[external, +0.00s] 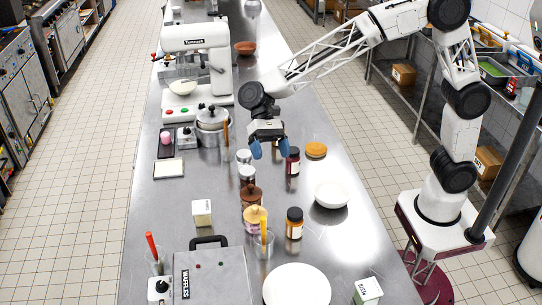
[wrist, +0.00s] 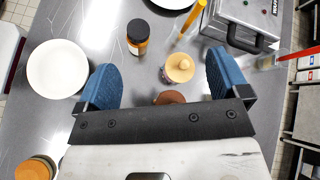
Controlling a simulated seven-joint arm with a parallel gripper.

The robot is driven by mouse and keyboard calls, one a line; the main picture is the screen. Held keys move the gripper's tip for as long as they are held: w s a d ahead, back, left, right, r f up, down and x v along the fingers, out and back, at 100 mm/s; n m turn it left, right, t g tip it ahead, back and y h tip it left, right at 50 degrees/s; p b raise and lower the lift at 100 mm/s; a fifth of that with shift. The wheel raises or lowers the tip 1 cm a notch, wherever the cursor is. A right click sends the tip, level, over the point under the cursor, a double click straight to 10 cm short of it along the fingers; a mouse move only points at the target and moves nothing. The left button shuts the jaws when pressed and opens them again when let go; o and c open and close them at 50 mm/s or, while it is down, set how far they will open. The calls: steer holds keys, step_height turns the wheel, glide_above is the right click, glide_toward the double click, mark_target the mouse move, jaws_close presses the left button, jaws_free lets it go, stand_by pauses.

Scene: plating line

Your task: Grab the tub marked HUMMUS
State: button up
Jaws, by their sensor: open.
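I cannot read the word HUMMUS on anything. A round container with a tan knobbed top (external: 255,217) stands mid-table; in the wrist view its top (wrist: 180,68) shows between my fingers, with its side label hidden. A brown-topped container (external: 251,195) stands just behind it; in the wrist view its top (wrist: 169,97) is partly covered by my gripper. Two small white labelled packs, one left (external: 202,212) and one front right (external: 367,291), carry print too small to read surely. My gripper (external: 269,151) is open and empty above the table; its blue fingers also show in the wrist view (wrist: 160,62).
A dark jar with an orange label (external: 294,223), a glass with a yellow utensil (external: 263,243) and metal tins (external: 246,174) crowd close by. A white bowl (external: 331,194) and an orange-topped container (external: 316,150) lie right. A waffle maker (external: 213,275) and white plate (external: 297,286) fill the front.

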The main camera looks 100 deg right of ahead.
steer(key=w+d+f+m+y, duration=0.1)
steer(key=w+f+m+y, duration=0.1)
steer(key=w+f, duration=0.2)
steer(key=w+d+f+m+t+y, duration=0.1)
steer(key=w+f, duration=0.3)
steer(key=w, duration=0.7)
steer(key=w+d+f+m+y, duration=0.2)
steer(key=w+d+f+y, duration=0.1)
steer(key=w, duration=0.4)
steer(key=shift+w+f+m+t+y, duration=0.3)
steer(key=shift+w+f+m+y, duration=0.1)
steer(key=shift+f, duration=0.1)
steer(key=shift+f, duration=0.1)
glide_toward(202, 217)
steer(key=shift+a+f, duration=0.2)
steer(key=shift+a, duration=0.05)
steer(key=shift+a+r, duration=0.15)
steer(key=shift+a, duration=1.05)
steer(key=shift+a, duration=2.5)
